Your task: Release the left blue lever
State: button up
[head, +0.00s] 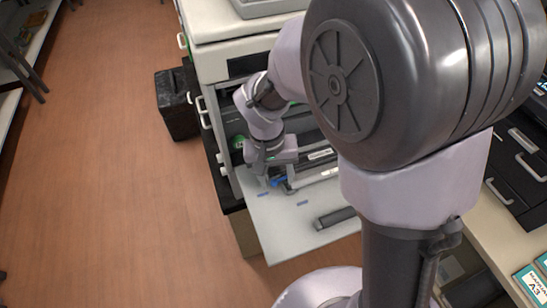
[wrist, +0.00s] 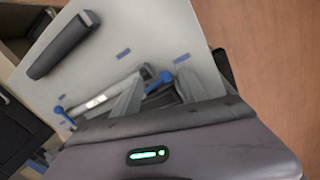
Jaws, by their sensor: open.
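The left blue lever (wrist: 160,79) shows in the wrist view between the two grey fingers of my gripper (wrist: 165,90). The fingers are apart, one on each side of it; I cannot tell whether either touches it. In the head view, my gripper (head: 276,184) reaches down at the printer's open front, with a bit of blue (head: 279,181) by its fingertips. A second blue lever (wrist: 64,114) shows at the left in the wrist view, at the other end of a grey bar (wrist: 98,101) with a white label. My gripper hides part of the left lever's base.
The printer's (head: 245,45) light front door (head: 265,225) is folded down flat, with small blue marks. A black bin (head: 177,103) stands left of the printer. The brown floor at left is clear.

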notch_tip(320, 180, up, 16)
jog(key=a+p, duration=0.1)
jog(key=p, duration=0.4)
jog(key=shift+a+p, duration=0.35)
jog(key=shift+f, duration=0.1)
